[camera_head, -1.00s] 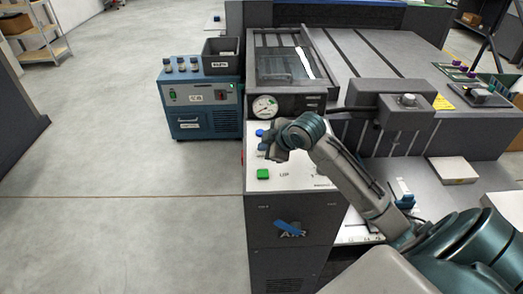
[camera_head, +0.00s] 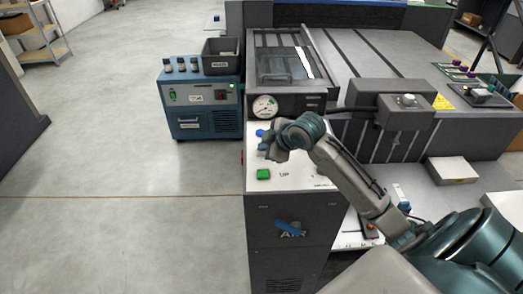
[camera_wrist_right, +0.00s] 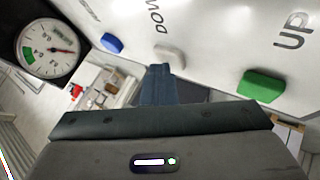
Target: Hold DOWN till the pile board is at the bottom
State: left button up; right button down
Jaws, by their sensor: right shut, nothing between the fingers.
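A white control panel (camera_head: 305,178) tops a dark cabinet. My right gripper (camera_head: 270,153) is shut and empty over it. In the right wrist view its fingertips (camera_wrist_right: 159,71) are at a pale button (camera_wrist_right: 170,56) beside a partly visible DOWN label (camera_wrist_right: 156,20). I cannot tell whether they touch or press it. A green button (camera_head: 263,174) lies nearer the front; it also shows in the right wrist view (camera_wrist_right: 262,85) by the UP label (camera_wrist_right: 292,32). A blue button (camera_wrist_right: 112,43) lies on the other side. I cannot make out the pile board. My left gripper is not in view.
A round gauge (camera_head: 264,107) stands behind the panel. A blue unit (camera_head: 203,104) with bottles and a dark bin (camera_head: 221,57) is to the left. A large grey machine (camera_head: 385,55) fills the back right. The floor at left is clear.

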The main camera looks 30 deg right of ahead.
aim_at(264, 153)
dwell(0.8)
jog(key=shift+r+p, duration=0.85)
jog(key=shift+p, duration=0.25)
notch_tip(264, 153, up, 5)
jog(key=p, duration=0.5)
